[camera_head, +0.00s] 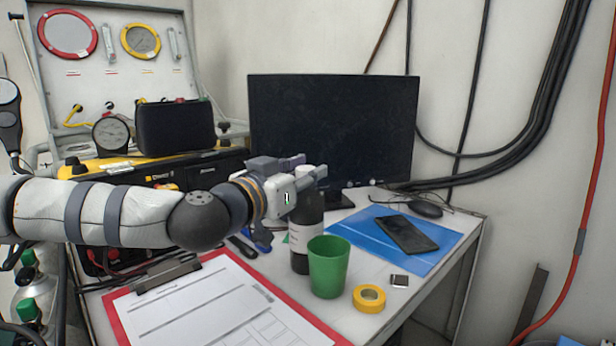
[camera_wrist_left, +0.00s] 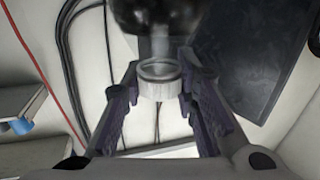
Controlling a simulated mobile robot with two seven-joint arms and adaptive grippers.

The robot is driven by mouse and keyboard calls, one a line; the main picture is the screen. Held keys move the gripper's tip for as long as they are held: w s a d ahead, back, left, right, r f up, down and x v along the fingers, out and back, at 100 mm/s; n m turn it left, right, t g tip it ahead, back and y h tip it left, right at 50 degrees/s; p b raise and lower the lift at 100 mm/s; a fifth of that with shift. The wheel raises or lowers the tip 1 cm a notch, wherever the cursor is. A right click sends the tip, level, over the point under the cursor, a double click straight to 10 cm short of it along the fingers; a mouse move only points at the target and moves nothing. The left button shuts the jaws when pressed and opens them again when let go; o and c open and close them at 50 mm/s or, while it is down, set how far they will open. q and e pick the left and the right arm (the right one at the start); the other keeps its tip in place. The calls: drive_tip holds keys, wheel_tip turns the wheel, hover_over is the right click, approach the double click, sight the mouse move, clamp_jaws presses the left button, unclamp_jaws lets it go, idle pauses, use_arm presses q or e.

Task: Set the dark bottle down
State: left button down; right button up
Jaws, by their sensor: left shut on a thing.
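The dark bottle (camera_head: 309,212) is upright near the middle of the desk in the head view, with a pale label low on its side. My left gripper (camera_head: 306,170) reaches in from the left and is shut on its upper part. In the left wrist view the fingers (camera_wrist_left: 160,85) stand on both sides of the bottle's pale ring-shaped neck (camera_wrist_left: 160,70), and its dark body is beyond. The bottle's base is close to the desk top (camera_head: 345,218), partly behind the green cup (camera_head: 328,268). I cannot tell whether it touches. My right gripper is not in view.
A yellow tape roll (camera_head: 369,298) and a small square item (camera_head: 399,281) lie right of the cup. A red-edged clipboard (camera_head: 215,300) lies in front. A blue mat (camera_head: 365,232) with a phone (camera_head: 407,235) lies right; a monitor (camera_head: 332,125) stands behind.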

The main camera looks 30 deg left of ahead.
use_arm(q)
drive_tip(key=shift+r, duration=0.3)
drive_tip(key=shift+f, duration=0.2)
drive_tip(key=c, duration=1.3)
unclamp_jaws()
drive_tip(key=shift+s+r, duration=0.2)
drive_tip(key=shift+s, duration=0.05)
drive_tip(key=s+p, duration=0.1)
drive_tip(key=s, duration=0.3)
drive_tip(key=s+p, duration=0.2)
drive_tip(key=s, duration=0.1)
drive_tip(key=s+a+p, duration=0.1)
drive_tip(key=s, duration=0.3)
drive_tip(key=shift+s+a+f, duration=0.1)
drive_tip(key=shift+s, duration=0.2)
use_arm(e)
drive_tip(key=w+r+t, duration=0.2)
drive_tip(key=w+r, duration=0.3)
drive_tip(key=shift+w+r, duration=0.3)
